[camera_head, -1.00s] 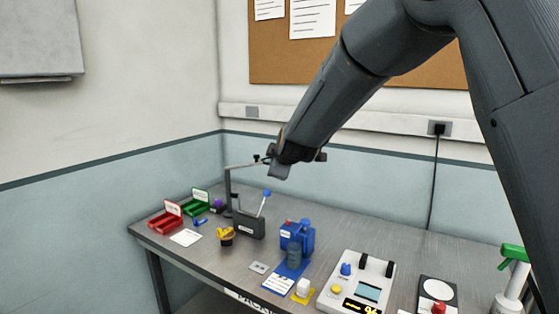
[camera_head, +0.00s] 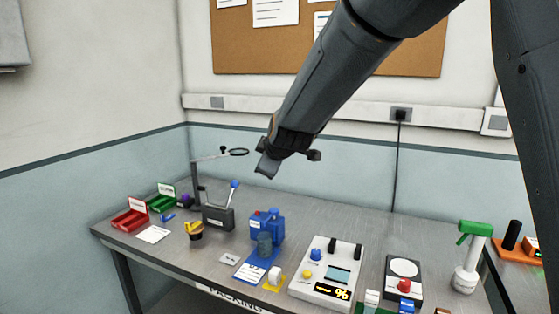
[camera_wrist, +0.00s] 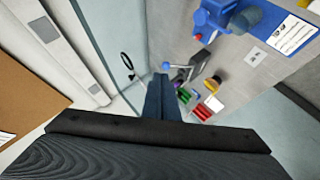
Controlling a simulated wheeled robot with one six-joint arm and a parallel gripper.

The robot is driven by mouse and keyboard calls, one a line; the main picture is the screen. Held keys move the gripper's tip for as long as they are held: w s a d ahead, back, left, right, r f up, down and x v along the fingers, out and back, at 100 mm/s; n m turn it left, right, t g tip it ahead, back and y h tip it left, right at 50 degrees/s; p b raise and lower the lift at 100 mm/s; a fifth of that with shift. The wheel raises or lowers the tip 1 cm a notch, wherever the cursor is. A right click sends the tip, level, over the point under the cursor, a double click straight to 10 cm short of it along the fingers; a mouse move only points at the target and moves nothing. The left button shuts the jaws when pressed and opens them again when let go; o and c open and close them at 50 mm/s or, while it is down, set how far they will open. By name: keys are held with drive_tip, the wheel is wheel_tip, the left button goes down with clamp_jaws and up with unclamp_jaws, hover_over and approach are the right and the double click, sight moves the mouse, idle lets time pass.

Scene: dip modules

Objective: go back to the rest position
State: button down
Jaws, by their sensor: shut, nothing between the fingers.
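My gripper (camera_head: 267,164) hangs in the air above the back of the grey workbench (camera_head: 340,225), to the right of the ring on the black stand. It is shut and empty. In the wrist view the shut fingers (camera_wrist: 161,98) point toward the far end of the bench, with the red and green bins beyond them. The gripper touches nothing that I can see.
A red bin (camera_head: 130,219), a green bin (camera_head: 161,200), a dark lever box (camera_head: 218,217), a blue device (camera_head: 267,228) and a white meter (camera_head: 326,270) stand on the bench. A green-topped spray bottle (camera_head: 468,262) is at right. A stand with a ring (camera_head: 238,152) rises near the gripper.

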drive_tip(key=s+d+f+m+g+h, duration=0.1)
drive_tip(key=s+d+f+m+g, duration=0.2)
drive_tip(key=s+d+f+m, duration=0.2)
drive_tip(key=s+d+f+m+g+h+b, duration=0.1)
drive_tip(key=s+d+f+m+g+h, duration=0.1)
drive_tip(key=s+d+f+m, duration=0.3)
drive_tip(key=s+d+f+m+g+h+b, duration=0.1)
drive_tip(key=s+d+f+m+g, duration=0.3)
drive_tip(key=s+d+f, duration=0.7)
drive_tip(key=s+d+m, duration=0.1)
drive_tip(key=s+d, duration=0.6)
drive_tip(key=s, duration=0.3)
drive_tip(key=shift+s+d+m, duration=0.35)
drive_tip(key=shift+s+m, duration=0.05)
